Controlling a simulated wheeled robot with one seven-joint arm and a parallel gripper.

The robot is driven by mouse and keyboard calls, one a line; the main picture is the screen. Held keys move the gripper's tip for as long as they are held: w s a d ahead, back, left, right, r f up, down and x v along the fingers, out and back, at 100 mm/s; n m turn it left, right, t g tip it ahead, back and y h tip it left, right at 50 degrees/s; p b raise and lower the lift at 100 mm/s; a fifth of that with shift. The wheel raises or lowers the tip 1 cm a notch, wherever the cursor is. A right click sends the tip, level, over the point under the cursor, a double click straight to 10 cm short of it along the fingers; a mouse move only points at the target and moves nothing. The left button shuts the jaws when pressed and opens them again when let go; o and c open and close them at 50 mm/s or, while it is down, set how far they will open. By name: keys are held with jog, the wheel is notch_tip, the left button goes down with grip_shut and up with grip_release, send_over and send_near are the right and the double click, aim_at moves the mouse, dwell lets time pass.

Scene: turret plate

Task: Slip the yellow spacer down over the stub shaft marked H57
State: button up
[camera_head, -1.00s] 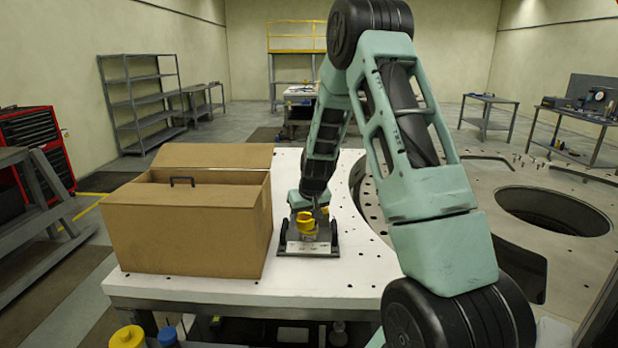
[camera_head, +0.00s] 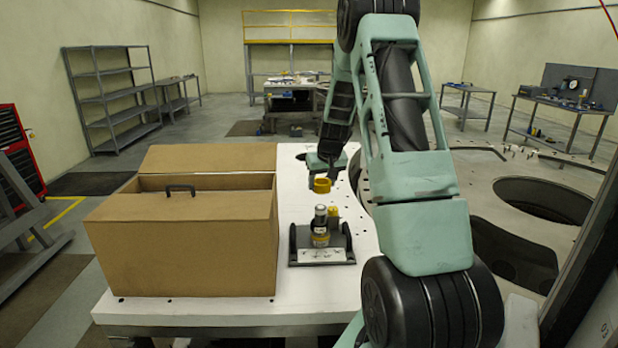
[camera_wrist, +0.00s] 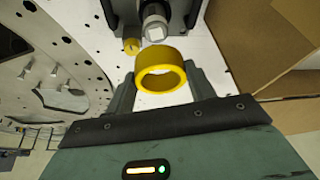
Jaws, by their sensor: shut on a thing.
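The yellow spacer (camera_head: 322,186) is a short, wide ring. My gripper (camera_head: 325,170) is shut on it; in the wrist view the ring (camera_wrist: 161,74) sits between the two fingertips (camera_wrist: 163,84) with its hole showing. A stub shaft (camera_head: 320,222) with a pale top and a yellowish lower band stands upright on a dark fixture (camera_head: 347,238). In the head view the spacer appears above and behind the shaft, apart from it. In the wrist view the shaft (camera_wrist: 154,24) lies beyond the ring, not inside it. I cannot read the marking H57.
A small yellow part (camera_head: 334,214) stands close beside the shaft; it also shows in the wrist view (camera_wrist: 131,46). A pale label plate (camera_head: 321,256) is on the fixture's front. A large cardboard box (camera_head: 185,240) stands left on the white table (camera_head: 230,312). Round openings lie right.

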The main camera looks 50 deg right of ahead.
aim_at(322, 209)
jog(key=shift+w, duration=0.1)
jog(key=shift+f+b, duration=1.5)
jog(key=shift+f, duration=1)
jog(key=shift+f+b, duration=2.85)
jog(key=shift+f, duration=0.55)
jog(key=o, duration=1.1)
jog(key=b+v, duration=0.3)
jog(key=v, duration=1.4)
jog(key=shift+r+b, duration=0.2)
jog(key=shift+b, duration=0.2)
jog(key=shift+a, duration=0.1)
